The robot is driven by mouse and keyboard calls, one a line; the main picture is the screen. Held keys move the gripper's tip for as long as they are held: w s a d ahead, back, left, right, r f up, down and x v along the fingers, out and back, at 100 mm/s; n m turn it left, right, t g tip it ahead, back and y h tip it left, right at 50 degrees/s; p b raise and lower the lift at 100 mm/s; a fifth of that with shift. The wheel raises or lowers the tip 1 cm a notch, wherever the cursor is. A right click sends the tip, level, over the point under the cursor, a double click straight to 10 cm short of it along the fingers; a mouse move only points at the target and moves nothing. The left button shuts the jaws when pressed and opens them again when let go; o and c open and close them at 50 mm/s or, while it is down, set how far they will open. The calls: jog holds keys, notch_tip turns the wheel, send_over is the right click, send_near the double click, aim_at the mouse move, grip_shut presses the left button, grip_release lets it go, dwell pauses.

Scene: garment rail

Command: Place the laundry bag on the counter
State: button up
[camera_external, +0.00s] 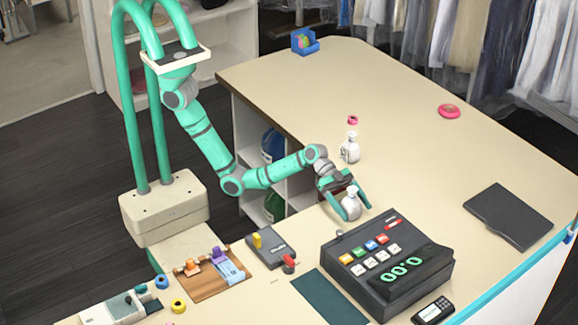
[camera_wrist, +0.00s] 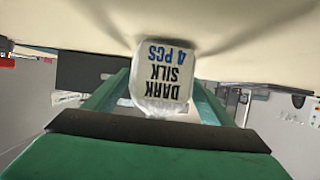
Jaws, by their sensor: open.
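A small white laundry bag (camera_external: 351,205) stands upright on the beige counter (camera_external: 410,130), between the fingers of my gripper (camera_external: 350,204). In the wrist view the bag (camera_wrist: 163,80) shows a label reading "DARK SILK 4 PCS", upside down. My gripper's green fingers (camera_wrist: 160,100) are spread to either side of it and open. I cannot tell whether either finger touches the bag. A second white bag (camera_external: 350,148) with a pink ring (camera_external: 352,120) just behind it stands further back on the counter.
A black cash register (camera_external: 388,265) stands in front and right of the gripper. A stapler-like grey device (camera_external: 271,248), a wooden tray (camera_external: 208,290) and a green mat (camera_external: 329,297) lie at the front. A dark flat panel (camera_external: 508,215) lies at right.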

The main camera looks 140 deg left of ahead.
aim_at(343, 197)
jog(key=v, duration=0.9)
jog(key=shift+s+r, duration=0.15)
jog(key=shift+s, duration=0.25)
jog(key=shift+d+f, duration=0.35)
jog(key=shift+n+t+y, duration=0.4)
jog(key=shift+t+y, duration=0.3)
jog(key=shift+t, duration=0.2)
jog(key=d+f, duration=0.2)
jog(key=s+d+f, duration=0.1)
jog(key=d+f, duration=0.1)
jog(key=d, duration=0.1)
jog(key=shift+s+d, duration=0.1)
jog(key=shift+s, duration=0.15)
jog(key=s+d+f, duration=0.3)
jog(key=s+d, duration=0.6)
jog(key=s, duration=0.4)
jog(key=s+d+f+h, duration=0.1)
jog(key=s+d+f, duration=0.2)
jog(key=s+d, duration=0.6)
jog(key=s+d+f, duration=0.3)
jog(key=s+d, duration=0.6)
jog(key=s, duration=0.8)
jog(key=shift+s+m, duration=0.2)
jog(key=shift+m, duration=0.2)
